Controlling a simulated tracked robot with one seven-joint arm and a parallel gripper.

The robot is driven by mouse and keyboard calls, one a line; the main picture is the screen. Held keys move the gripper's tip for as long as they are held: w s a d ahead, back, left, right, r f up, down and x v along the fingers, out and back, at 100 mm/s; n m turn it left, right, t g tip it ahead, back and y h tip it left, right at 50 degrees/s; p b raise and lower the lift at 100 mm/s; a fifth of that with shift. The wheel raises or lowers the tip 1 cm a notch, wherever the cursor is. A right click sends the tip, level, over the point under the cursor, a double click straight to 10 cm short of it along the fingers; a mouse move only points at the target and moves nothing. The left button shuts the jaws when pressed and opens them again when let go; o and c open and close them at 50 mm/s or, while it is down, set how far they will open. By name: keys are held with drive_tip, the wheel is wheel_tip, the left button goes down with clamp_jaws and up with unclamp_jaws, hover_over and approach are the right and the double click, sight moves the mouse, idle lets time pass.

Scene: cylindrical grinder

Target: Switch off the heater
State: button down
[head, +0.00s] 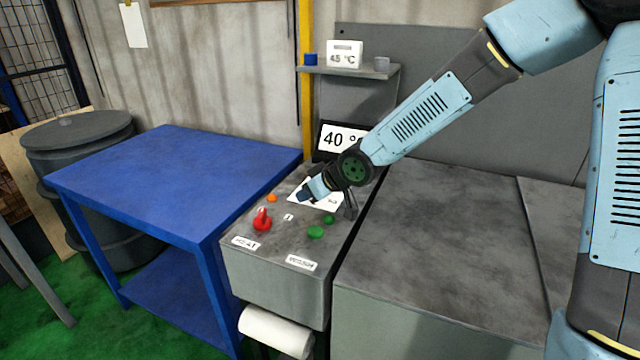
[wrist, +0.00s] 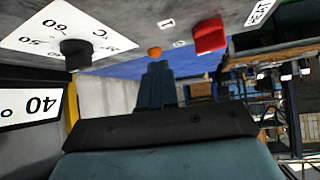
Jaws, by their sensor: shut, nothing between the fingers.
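The red heater switch (head: 262,220) stands on top of the grey control box at its left front, behind a HEAT label (head: 245,243). It also shows in the wrist view (wrist: 209,37). A small label reading 1 (head: 288,217) lies to its right; I cannot tell which position the switch is set to. An orange lamp (head: 271,198) is behind the switch. My gripper (head: 305,194) is shut and empty above the box's rear part, to the right of the orange lamp and apart from the switch. Its closed fingers (wrist: 156,87) point towards the lamp in the wrist view.
A white scale plate with a black dial (wrist: 75,53) lies near my gripper. Green buttons (head: 316,232) sit at the right front by a WASH label (head: 302,263). A display (head: 338,138) reads 40. The blue table (head: 180,170) is clear.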

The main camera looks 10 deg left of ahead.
drive_tip(key=shift+w+d+r, duration=0.15)
drive_tip(key=shift+d+r, duration=1.45)
drive_tip(key=shift+d, duration=0.15)
drive_tip(key=s+d+r+m+t+h, duration=0.1)
drive_tip(key=d+r+m+h, duration=0.2)
drive_tip(key=d, duration=0.8)
drive_tip(key=s+d+r+m+t+h, duration=0.1)
drive_tip(key=s+d+m+h, duration=0.1)
drive_tip(key=d+h, duration=0.65)
drive_tip(key=s+d+r+m+y, duration=0.1)
drive_tip(key=s+d+r+m, duration=0.3)
drive_tip(key=s+d, duration=0.5)
drive_tip(key=s+d+r+m+y, duration=0.1)
drive_tip(key=s+d+r+m, duration=0.3)
drive_tip(key=s+d+r, duration=0.3)
drive_tip(key=s+d, duration=0.2)
drive_tip(key=s, duration=0.1)
drive_tip(key=shift+s+d+y, duration=0.2)
drive_tip(key=shift+s+y, duration=0.05)
drive_tip(key=shift+y, duration=0.1)
